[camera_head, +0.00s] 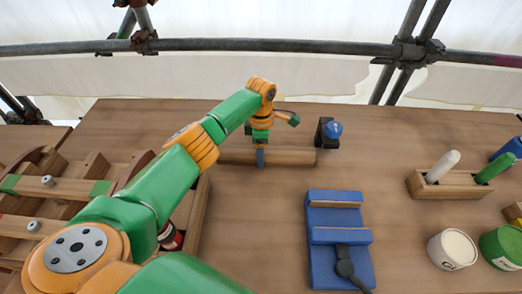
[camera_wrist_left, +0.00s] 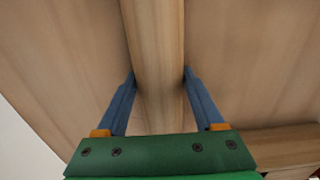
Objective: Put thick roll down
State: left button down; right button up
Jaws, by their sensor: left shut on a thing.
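The thick roll (camera_head: 290,157) is a plain light-wood cylinder, lying crosswise over the far middle of the wooden table. My left gripper (camera_head: 260,158) reaches down onto it from above, near its middle. In the left wrist view, the roll (camera_wrist_left: 155,60) runs between the two blue fingers of my left gripper (camera_wrist_left: 158,85), which are shut on it. The roll is at or just above the tabletop; I cannot tell whether it touches. My right gripper is not in view.
A small black stand with a blue knob (camera_head: 333,130) is close to the roll's right end. A blue holder (camera_head: 338,220) with a dark tool stands in front. A wooden rack (camera_head: 95,165) is at left; a pen block (camera_head: 425,187) and two tubs (camera_head: 452,250) are at right. Bare table surrounds these.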

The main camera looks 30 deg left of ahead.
pick_arm(q)
grip_release()
jog(key=shift+r, duration=0.1)
notch_tip(320, 180, up, 12)
jog(key=shift+r, duration=0.1)
dwell(0.4)
